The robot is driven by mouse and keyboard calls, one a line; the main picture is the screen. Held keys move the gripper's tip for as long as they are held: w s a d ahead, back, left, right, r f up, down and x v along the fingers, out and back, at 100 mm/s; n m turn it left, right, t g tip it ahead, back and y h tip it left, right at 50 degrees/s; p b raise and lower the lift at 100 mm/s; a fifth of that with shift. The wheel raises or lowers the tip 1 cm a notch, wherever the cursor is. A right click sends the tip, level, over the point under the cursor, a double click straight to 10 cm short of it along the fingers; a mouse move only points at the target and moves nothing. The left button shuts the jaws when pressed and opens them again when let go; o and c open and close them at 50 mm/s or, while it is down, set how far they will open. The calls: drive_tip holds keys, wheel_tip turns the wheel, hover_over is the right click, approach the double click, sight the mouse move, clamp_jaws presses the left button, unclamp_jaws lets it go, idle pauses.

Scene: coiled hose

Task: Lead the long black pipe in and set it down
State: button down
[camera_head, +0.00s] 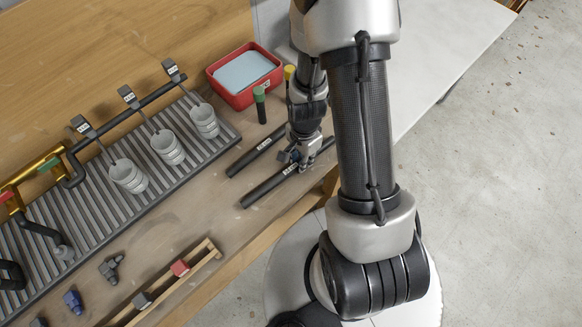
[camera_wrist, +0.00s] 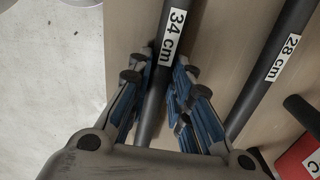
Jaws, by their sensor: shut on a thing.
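The long black pipe, labelled "34 cm" (camera_wrist: 154,105), runs between my finger pads in the wrist view. In the head view this pipe (camera_head: 266,188) lies along the front edge of the bench. My gripper (camera_head: 303,160) is shut on it near its label; in the wrist view my gripper's blue-padded fingers (camera_wrist: 172,105) flank it. I cannot tell if the pipe touches the bench. A shorter black pipe labelled "28 cm" (camera_wrist: 262,75) lies apart and roughly parallel; it also shows in the head view (camera_head: 250,158). My arm hides part of the far end.
A red tray with a light blue inside (camera_head: 214,84) and a green-topped black cylinder (camera_head: 260,104) stand behind the pipes. A ribbed grey rack (camera_head: 100,200) with white cups (camera_head: 166,146) fills the left. A wooden rail (camera_head: 165,290) lies in front. Bare bench lies between.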

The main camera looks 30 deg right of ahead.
drive_tip(key=shift+r+p, duration=2.4)
drive_tip(key=shift+r, duration=0.65)
